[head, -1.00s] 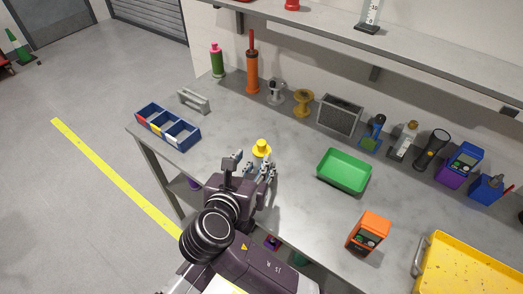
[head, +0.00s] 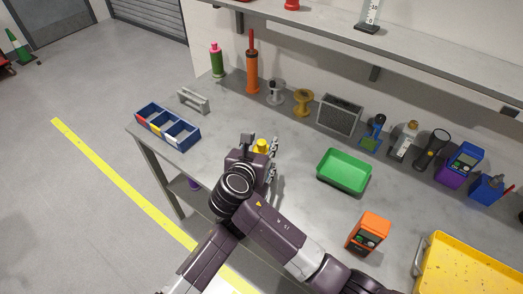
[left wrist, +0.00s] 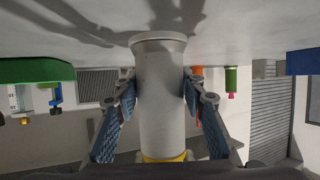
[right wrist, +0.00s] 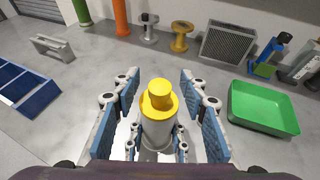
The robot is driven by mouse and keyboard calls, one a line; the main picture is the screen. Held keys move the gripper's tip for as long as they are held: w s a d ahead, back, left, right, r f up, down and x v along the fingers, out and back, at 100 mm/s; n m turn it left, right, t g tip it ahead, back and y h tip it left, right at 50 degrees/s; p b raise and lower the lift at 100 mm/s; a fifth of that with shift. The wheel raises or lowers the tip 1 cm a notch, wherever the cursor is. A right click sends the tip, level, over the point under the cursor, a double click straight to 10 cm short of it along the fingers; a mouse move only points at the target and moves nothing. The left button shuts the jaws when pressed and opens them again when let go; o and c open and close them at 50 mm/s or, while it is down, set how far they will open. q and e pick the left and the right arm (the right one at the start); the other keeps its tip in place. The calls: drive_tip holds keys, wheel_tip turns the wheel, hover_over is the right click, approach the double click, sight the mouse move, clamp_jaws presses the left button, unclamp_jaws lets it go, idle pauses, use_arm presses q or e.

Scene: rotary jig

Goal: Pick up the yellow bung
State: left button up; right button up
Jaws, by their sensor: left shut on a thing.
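The yellow bung (head: 261,146) sits on top of an upright pale grey cylinder (right wrist: 158,137) on the bench. In the right wrist view the bung (right wrist: 160,97) stands between the fingers of my right gripper (right wrist: 160,86). Those fingers are open, with a gap on each side of the bung. In the head view my right gripper (head: 260,147) partly hides the bung. In the left wrist view, which is upside down, my left gripper (left wrist: 158,88) is shut on the cylinder below the bung; the bung's yellow edge (left wrist: 164,158) shows at the bottom. The head view hides my left gripper.
A green tray (head: 344,185) lies right of the grippers, with an orange device (head: 368,232) nearer the front. A blue divided bin (head: 150,135) and a grey handle (head: 193,100) are to the left. Spools, a mesh box and bottles line the wall.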

sight(261, 142)
clamp_jaws()
idle(0.3)
drive_tip(key=shift+r, duration=0.1)
wheel_tip(261, 142, up, 10)
idle(0.4)
use_arm(q)
drive_tip(key=o, duration=1.4)
drive_tip(key=shift+c, duration=0.2)
drive_tip(key=v, duration=1.2)
drive_tip(key=shift+s+a+f, duration=0.1)
